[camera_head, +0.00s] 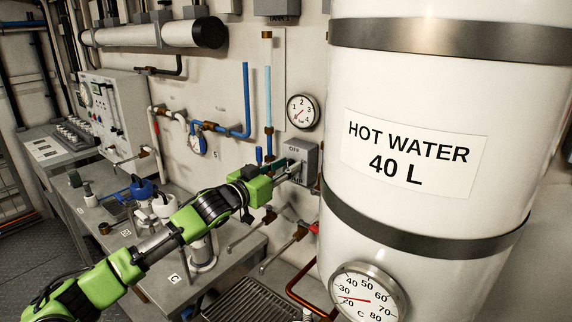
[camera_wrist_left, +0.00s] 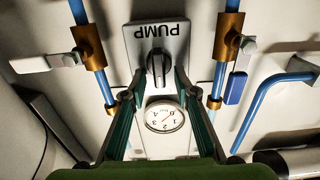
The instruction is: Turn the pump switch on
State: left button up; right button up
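The pump switch is a dark rotary knob (camera_wrist_left: 159,68) on a grey box marked PUMP, which appears upside down in the left wrist view. The grey switch box (camera_head: 307,156) is on the wall left of the hot water tank in the head view. My left gripper (camera_head: 287,171) is at the front of this box. In the left wrist view my left gripper (camera_wrist_left: 159,78) has its fingers apart, one on each side of the knob, with a narrow gap seeming to show beside it. The knob is hidden in the head view. My right gripper is not in view.
The white hot water tank (camera_head: 462,110) stands close on the right. Blue pipes (camera_head: 246,100) and a round gauge (camera_head: 303,111) are on the wall around the box. A bench (camera_head: 165,268) with small items lies below my left arm.

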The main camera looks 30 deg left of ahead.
pick_arm(q)
jog(key=shift+w, duration=0.1)
grip_shut()
jog(key=shift+m, duration=0.3)
jog(key=m, duration=0.5)
jog(key=d+f+m+p, duration=0.1)
jog(key=m, duration=0.5)
jog(key=m+p, duration=0.1)
jog(key=m, duration=0.5)
jog(key=shift+d+f, duration=0.15)
jog(key=shift+m, duration=0.4)
